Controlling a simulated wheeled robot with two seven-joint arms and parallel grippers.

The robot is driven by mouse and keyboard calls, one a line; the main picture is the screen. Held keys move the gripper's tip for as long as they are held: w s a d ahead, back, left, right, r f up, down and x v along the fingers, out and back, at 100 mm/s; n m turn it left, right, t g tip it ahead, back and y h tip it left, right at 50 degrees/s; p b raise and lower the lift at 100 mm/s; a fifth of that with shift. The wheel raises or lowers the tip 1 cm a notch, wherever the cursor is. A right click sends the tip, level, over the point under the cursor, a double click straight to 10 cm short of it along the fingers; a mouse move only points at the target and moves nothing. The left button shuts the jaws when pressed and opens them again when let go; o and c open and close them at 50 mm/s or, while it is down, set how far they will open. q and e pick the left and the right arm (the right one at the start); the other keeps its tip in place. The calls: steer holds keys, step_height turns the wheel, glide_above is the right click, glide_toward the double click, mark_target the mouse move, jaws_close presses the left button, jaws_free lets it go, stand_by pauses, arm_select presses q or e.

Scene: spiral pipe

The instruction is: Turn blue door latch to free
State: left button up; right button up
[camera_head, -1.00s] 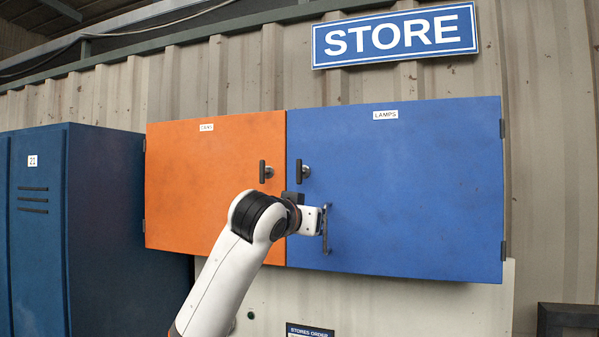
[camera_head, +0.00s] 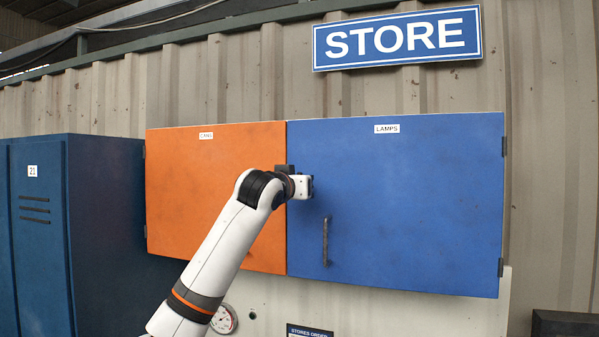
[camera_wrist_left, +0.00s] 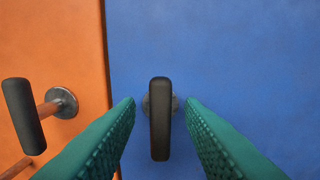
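The blue door (camera_head: 420,200) labelled LAMPS is closed beside an orange door. Its latch, a black upright T-shaped bar (camera_wrist_left: 160,120), shows in the left wrist view. In the head view the latch is hidden behind my left gripper (camera_head: 308,187). My left gripper is open, with one green ridged finger on each side of the latch bar; it shows in the left wrist view (camera_wrist_left: 160,108). Gaps of blue door show between the bar and both fingers. My right gripper is not in view.
The orange door (camera_head: 200,195) is closed on the left. Its own black latch (camera_wrist_left: 22,112) stands left of my left finger in the wrist view. A vertical pull handle (camera_head: 325,241) is on the blue door below my gripper. A blue locker (camera_head: 100,220) stands at the left.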

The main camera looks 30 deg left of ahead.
arm_select(q)
steer(key=shift+w+a, duration=0.1)
steer(key=shift+w, duration=0.55)
steer(key=shift+f, duration=0.1)
steer(key=shift+s, duration=0.1)
jaws_close()
